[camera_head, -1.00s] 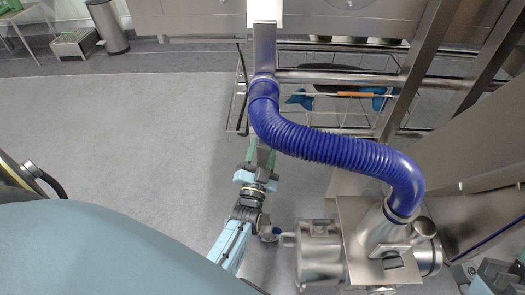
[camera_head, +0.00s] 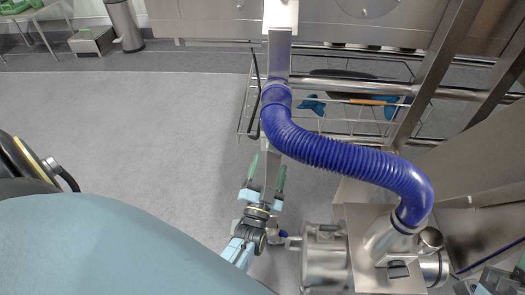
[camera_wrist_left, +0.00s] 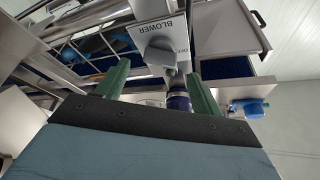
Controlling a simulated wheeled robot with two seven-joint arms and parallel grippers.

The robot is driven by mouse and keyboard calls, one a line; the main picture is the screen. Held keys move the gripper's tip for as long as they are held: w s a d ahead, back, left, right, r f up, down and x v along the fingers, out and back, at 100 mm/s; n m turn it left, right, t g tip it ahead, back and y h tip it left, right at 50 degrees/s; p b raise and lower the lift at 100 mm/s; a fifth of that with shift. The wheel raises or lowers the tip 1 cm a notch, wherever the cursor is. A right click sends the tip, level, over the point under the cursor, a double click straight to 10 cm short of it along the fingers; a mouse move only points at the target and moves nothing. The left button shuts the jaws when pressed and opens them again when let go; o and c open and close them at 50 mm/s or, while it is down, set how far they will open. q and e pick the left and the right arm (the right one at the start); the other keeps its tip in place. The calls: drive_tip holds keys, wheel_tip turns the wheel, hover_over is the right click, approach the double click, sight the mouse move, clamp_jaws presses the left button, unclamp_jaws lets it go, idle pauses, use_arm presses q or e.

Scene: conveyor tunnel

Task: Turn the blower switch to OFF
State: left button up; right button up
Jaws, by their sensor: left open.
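The blower switch (camera_wrist_left: 160,48) is a grey knob on a white plate (camera_wrist_left: 178,28) lettered BLOWER and OFF, in the left wrist view. The knob's grip is slanted; I cannot tell its exact setting. I cannot make the switch out in the head view. My left gripper (camera_head: 267,170) is open and empty below the elbow of the blue hose. In the left wrist view its green fingers (camera_wrist_left: 158,74) are spread on either side of the knob's line, with the knob just beyond their tips. They look apart from it. My right gripper's fingers do not show.
A ribbed blue hose (camera_head: 345,155) runs from a steel upright to a steel blower housing (camera_head: 327,258) right of my left wrist. A wire rack (camera_head: 340,125) and steel posts stand behind. The grey floor (camera_head: 140,130) on the left is clear.

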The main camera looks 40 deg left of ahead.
use_arm(q)
drive_tip(key=p+v, duration=0.1)
drive_tip(key=v, duration=0.8)
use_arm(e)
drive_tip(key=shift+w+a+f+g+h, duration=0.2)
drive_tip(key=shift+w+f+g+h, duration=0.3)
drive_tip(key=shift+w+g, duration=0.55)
